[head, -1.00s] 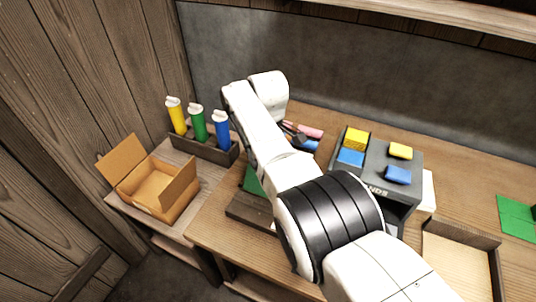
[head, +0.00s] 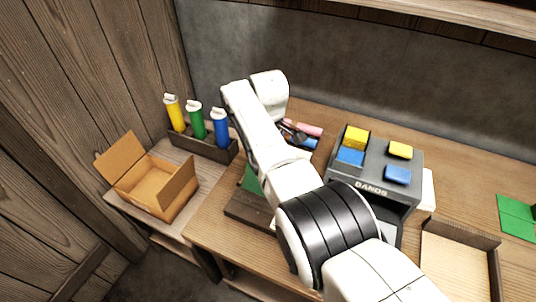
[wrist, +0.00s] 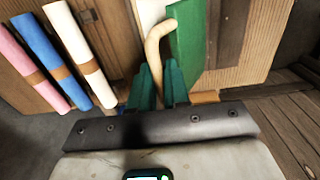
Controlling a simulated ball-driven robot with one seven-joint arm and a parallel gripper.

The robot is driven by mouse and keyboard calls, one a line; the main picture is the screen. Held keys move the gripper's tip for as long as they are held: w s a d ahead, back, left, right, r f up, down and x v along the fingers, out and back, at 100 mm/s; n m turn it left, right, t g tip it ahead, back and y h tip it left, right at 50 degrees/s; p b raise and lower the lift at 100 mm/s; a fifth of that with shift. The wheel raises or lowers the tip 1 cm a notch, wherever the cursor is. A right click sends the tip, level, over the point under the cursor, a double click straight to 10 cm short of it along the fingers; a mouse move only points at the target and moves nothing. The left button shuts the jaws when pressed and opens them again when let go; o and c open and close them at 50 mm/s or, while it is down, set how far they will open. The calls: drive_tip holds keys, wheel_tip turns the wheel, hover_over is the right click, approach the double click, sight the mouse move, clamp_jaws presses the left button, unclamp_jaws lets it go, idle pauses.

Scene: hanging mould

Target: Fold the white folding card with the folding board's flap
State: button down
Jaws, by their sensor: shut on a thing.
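The dark brown folding board (head: 248,208) lies on the bench, partly hidden by my arm in the head view. In the wrist view my gripper (wrist: 160,88) is shut on a tan curved handle (wrist: 158,45), which rises between its fingers. A green panel (wrist: 190,42) is right beside the handle; a green patch also shows on the board in the head view (head: 251,181). A white piece (wrist: 149,14), seemingly the card, shows partly behind the handle; its fold cannot be told. The fingers are hidden in the head view.
Pink, blue and white banded rolls (wrist: 78,50) lie left of my gripper in the wrist view. A grey bands box (head: 372,188) with yellow and blue blocks stands right of my arm. An open cardboard box (head: 155,185) and a rack of bottles (head: 205,147) stand left.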

drive_tip(key=shift+s+f, duration=0.2)
drive_tip(key=shift+f, duration=0.15)
drive_tip(key=c, duration=1.3)
unclamp_jaws()
drive_tip(key=r, duration=1.1)
drive_tip(key=shift+w+r, duration=0.25)
drive_tip(key=shift+w, duration=0.05)
drive_tip(key=shift+o, duration=0.4)
